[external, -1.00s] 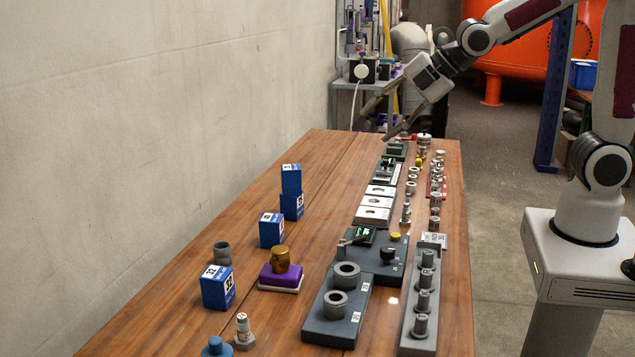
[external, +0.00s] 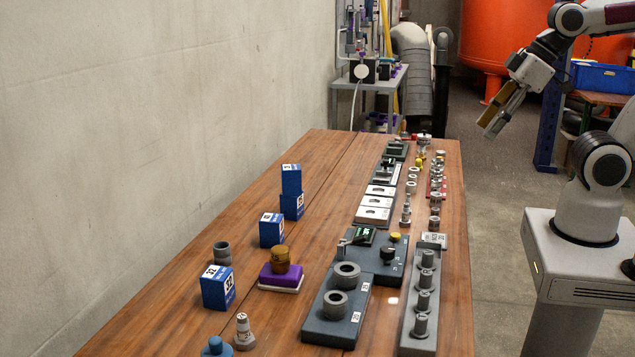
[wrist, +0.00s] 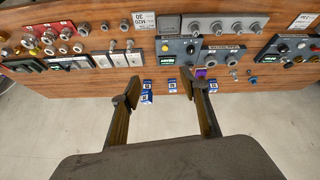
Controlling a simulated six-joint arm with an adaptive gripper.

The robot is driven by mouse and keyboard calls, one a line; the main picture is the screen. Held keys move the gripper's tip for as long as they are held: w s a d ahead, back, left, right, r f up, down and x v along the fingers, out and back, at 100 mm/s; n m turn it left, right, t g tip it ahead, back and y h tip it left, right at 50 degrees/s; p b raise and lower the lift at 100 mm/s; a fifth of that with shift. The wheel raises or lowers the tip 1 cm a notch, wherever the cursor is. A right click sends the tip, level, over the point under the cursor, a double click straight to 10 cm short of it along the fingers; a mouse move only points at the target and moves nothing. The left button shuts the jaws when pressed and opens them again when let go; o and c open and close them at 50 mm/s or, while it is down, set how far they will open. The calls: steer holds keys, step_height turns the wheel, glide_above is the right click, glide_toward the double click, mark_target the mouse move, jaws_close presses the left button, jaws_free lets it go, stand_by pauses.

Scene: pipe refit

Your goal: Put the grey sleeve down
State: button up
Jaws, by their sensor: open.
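A plain grey sleeve (external: 221,252) stands upright on the left part of the wooden table, behind a blue box, in the external view. Other grey rings (external: 346,274) sit on a dark blue-grey plate (external: 320,325), so I cannot be sure which piece the task names. My gripper (external: 486,129) is open and empty, high up beyond the table's right edge and well away from the grey sleeve. In the wrist view my gripper's two fingers (wrist: 160,95) stand wide apart with nothing between them. I cannot pick out the sleeve clearly there.
Blue boxes (external: 217,288) and a brass piece on a purple block (external: 280,276) stand on the table's left half. A rack with several grey posts (external: 420,326) lines the right edge.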

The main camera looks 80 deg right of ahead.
steer(key=shift+s+a+f+m, duration=0.1)
steer(key=shift+s+f+m, duration=0.1)
steer(key=shift+s+m, duration=0.45)
steer(key=shift+s+f+m, duration=0.15)
steer(key=shift+s+m, duration=0.1)
steer(key=shift+s, duration=0.75)
